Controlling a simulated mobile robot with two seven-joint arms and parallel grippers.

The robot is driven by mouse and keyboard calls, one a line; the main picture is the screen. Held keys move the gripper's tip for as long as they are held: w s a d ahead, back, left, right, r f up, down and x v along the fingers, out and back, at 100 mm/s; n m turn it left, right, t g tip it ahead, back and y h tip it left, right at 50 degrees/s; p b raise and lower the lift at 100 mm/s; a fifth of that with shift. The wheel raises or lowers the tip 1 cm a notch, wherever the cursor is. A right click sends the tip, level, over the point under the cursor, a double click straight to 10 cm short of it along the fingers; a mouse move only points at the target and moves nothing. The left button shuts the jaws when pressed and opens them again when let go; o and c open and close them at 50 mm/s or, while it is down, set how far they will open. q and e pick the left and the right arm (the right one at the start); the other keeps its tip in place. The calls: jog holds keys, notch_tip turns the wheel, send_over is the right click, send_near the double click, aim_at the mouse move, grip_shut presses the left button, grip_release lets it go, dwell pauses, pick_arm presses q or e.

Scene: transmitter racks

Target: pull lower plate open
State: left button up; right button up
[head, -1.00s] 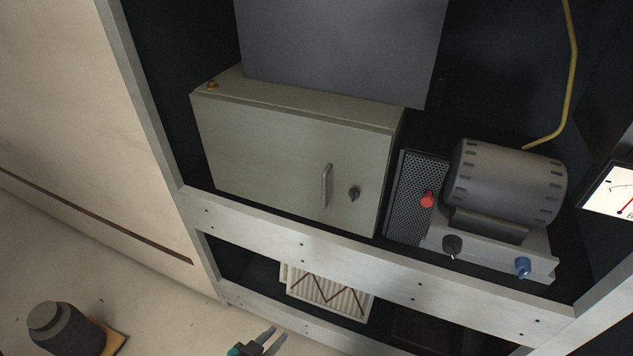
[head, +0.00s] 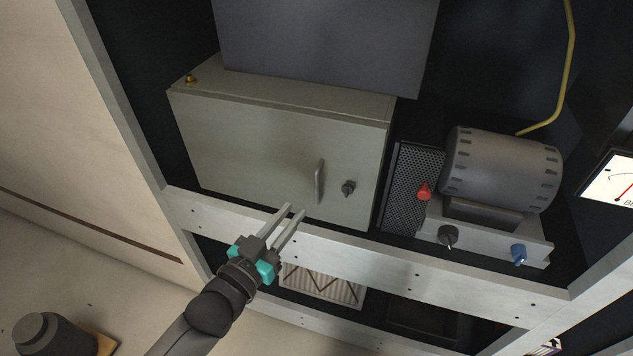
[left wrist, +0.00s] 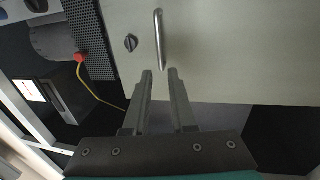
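The lower plate (head: 265,150) is the pale grey-green front of a box in the rack, and it lies flush with the box. It carries a vertical bar handle (head: 320,182) and a dark knob (head: 348,188) to the right of the handle. My left gripper (head: 295,210) is open and empty, below and left of the handle, pointing up towards it. My right gripper is not in view.
A grey panel (head: 325,45) hangs above the box. A perforated grille (head: 408,190), a red knob (head: 424,191) and a motor (head: 500,168) stand to the right. A pale rack rail (head: 390,265) runs below the box, with a pleated filter (head: 320,285) beneath it.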

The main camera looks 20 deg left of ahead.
aim_at(316, 185)
pick_arm(q)
jog(key=b+x, duration=0.1)
jog(key=x, duration=0.9)
jog(key=shift+w+d, duration=0.15)
jog(key=shift+w, duration=0.1)
grip_shut()
dwell(1.1)
